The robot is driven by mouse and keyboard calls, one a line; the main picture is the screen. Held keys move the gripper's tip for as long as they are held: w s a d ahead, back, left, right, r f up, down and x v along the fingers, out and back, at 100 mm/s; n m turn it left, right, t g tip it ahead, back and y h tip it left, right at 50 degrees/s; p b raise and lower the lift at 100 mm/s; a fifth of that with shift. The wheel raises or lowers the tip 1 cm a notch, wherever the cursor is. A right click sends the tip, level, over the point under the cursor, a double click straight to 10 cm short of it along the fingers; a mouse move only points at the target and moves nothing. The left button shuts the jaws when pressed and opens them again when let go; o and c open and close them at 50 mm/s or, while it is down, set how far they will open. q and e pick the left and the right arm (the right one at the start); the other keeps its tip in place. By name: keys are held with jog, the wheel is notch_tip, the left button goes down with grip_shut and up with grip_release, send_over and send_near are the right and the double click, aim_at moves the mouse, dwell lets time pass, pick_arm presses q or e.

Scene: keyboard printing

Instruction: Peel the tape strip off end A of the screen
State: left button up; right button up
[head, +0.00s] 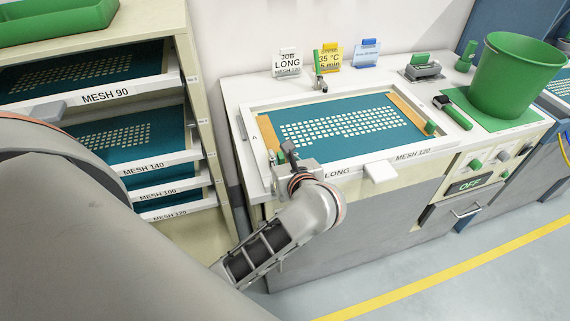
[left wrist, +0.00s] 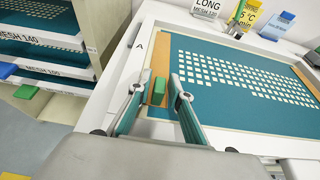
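The screen (head: 340,121) is a blue-green mesh with rows of pale openings in a white frame on the bench. An orange-brown tape strip (head: 267,132) lies along its left end, beside the letter A. It also shows in the left wrist view (left wrist: 161,58), with an upright green tab (left wrist: 159,92) at its near end. My left gripper (head: 286,153) is over the near left corner of the screen. In the left wrist view its fingers (left wrist: 156,86) stand apart on either side of the green tab, with gaps visible. My right gripper is not in view.
A second tape strip (head: 406,109) with a green tab (head: 430,128) lies at the screen's right end. A green bucket (head: 513,80) stands at the right. A rack of mesh screens (head: 190,120) stands at the left. Cards (head: 328,57) stand behind the screen.

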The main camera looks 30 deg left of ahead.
pick_arm(q)
jog(key=shift+w+a+f, duration=0.2)
jog(key=shift+w+a, duration=0.1)
jog(key=shift+a, duration=0.05)
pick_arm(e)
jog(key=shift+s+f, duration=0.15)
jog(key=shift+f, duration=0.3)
pick_arm(q)
grip_shut()
jog(key=shift+r, duration=0.15)
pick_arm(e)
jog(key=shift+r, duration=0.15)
pick_arm(q)
jog(key=shift+r+p, duration=0.65)
jog(key=shift+r, duration=0.3)
jog(key=shift+r+p, duration=0.5)
jog(key=shift+r, duration=0.2)
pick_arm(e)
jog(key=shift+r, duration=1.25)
pick_arm(q)
jog(key=shift+r, duration=0.1)
